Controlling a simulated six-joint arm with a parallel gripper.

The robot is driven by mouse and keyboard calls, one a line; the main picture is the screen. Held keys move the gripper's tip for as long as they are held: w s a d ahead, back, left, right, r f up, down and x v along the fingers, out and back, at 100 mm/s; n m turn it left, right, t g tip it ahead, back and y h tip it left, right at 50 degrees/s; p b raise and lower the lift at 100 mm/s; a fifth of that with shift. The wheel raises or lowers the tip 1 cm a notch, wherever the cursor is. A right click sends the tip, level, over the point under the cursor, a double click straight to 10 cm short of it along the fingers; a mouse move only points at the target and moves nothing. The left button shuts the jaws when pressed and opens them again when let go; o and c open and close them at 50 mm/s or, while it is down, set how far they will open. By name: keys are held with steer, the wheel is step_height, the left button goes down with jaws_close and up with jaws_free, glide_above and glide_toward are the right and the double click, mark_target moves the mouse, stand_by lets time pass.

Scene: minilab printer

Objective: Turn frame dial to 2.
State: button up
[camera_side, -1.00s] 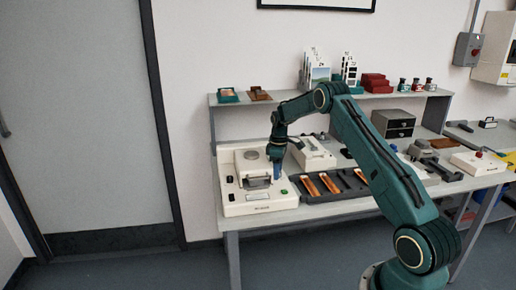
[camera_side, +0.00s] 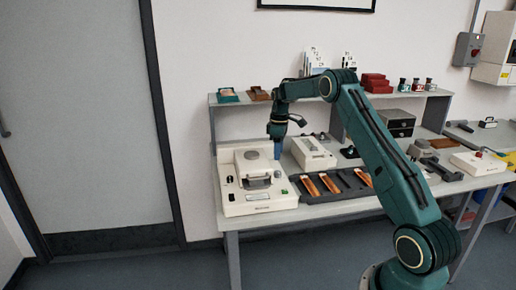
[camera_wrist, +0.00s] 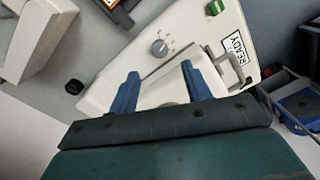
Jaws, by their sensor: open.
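The frame dial is a small grey round knob (camera_wrist: 160,47) on the cream printer panel in the wrist view. Small marks surround it, too small to read; I cannot tell its setting. My gripper (camera_wrist: 160,69) is open, its two blue fingers apart, with the dial just beyond the fingertips and nothing between them. In the side view my gripper (camera_side: 278,152) points down above the back right part of the cream printer (camera_side: 240,208).
The printer has a green button (camera_wrist: 215,7) and a "READY" label (camera_wrist: 236,46). A black knob (camera_wrist: 74,87) shows at the left in the wrist view. A dark tray with orange strips (camera_side: 340,196) stands right of the printer, with a cream device (camera_side: 312,153) behind it.

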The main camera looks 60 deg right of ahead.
step_height(320, 180, up, 6)
steer(key=shift+f, duration=0.2)
stand_by(0.4)
steer(key=s+a+r+m+t+h, duration=0.1)
steer(key=s+a+r, duration=0.4)
steer(key=a+r, duration=0.45)
steer(key=s+a+r+m+t, duration=0.1)
steer(key=s+a+r, duration=0.3)
steer(key=a+r, duration=0.55)
steer(key=s+a+f+m+t, duration=0.1)
steer(key=s+a+f, duration=0.2)
steer(key=s+a, duration=0.4)
steer(key=s+a+f+t, duration=0.2)
steer(key=s+a+f, duration=0.2)
steer(key=s+a, duration=0.4)
steer(key=s, duration=0.7)
steer(key=shift+s+a+m+t+y, duration=0.15)
steer(key=shift+a+m+t+y, duration=0.15)
steer(key=shift+m+y, duration=0.1)
